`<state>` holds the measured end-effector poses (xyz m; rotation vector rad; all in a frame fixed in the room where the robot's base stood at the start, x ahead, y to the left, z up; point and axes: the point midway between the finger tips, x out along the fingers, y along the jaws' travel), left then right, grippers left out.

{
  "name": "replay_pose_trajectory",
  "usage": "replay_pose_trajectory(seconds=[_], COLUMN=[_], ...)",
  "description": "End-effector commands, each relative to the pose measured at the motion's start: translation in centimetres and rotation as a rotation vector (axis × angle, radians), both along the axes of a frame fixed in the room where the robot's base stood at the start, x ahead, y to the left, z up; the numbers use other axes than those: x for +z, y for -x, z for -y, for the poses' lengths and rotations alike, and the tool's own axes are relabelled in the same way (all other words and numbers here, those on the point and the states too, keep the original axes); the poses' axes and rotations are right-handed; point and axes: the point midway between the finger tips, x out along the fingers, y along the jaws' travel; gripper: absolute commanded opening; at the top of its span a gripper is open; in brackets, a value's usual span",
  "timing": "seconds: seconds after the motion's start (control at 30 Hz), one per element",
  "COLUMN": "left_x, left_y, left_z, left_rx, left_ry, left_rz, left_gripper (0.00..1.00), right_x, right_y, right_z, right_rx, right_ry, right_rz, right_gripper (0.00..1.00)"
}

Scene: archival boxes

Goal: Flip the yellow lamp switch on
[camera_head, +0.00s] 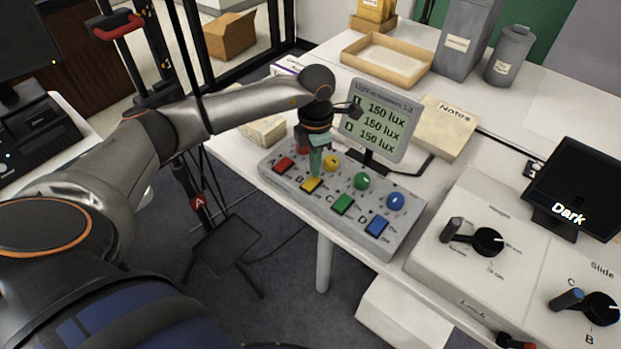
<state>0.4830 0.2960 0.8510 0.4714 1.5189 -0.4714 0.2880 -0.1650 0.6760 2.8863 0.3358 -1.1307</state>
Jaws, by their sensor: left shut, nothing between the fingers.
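The yellow lamp switch (312,185) is a yellow rocker in the row on the grey control box (395,240), labelled B. A red switch (284,164) is to its left, and a green switch (342,203) and a blue switch (377,227) are to its right. A yellow round lamp (331,162) is behind the yellow switch. My left gripper (316,174) points down with its fingers shut and empty, its tips at or just above the yellow switch; contact cannot be told. My right gripper is not in view.
A light meter display (381,118) reading 150 lux stands behind the box. A Notes pad (446,126) and an open tray (386,62) lie farther back. A panel with black knobs (488,241) and a screen reading Dark (577,188) are at the right.

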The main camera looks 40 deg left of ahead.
Motion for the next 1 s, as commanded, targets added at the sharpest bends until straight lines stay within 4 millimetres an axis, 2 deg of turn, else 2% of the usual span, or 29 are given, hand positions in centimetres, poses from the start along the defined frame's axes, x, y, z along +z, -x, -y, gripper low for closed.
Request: replay_pose_trajectory(seconds=[1.0], left_x=[-1.4], left_y=[0.0], left_z=[0.0], left_rx=[0.0], left_ry=[0.0], left_rz=[0.0], left_gripper=[0.0], right_x=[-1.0], right_y=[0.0], right_z=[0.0], right_rx=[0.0], right_ry=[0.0], right_rz=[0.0], right_gripper=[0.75])
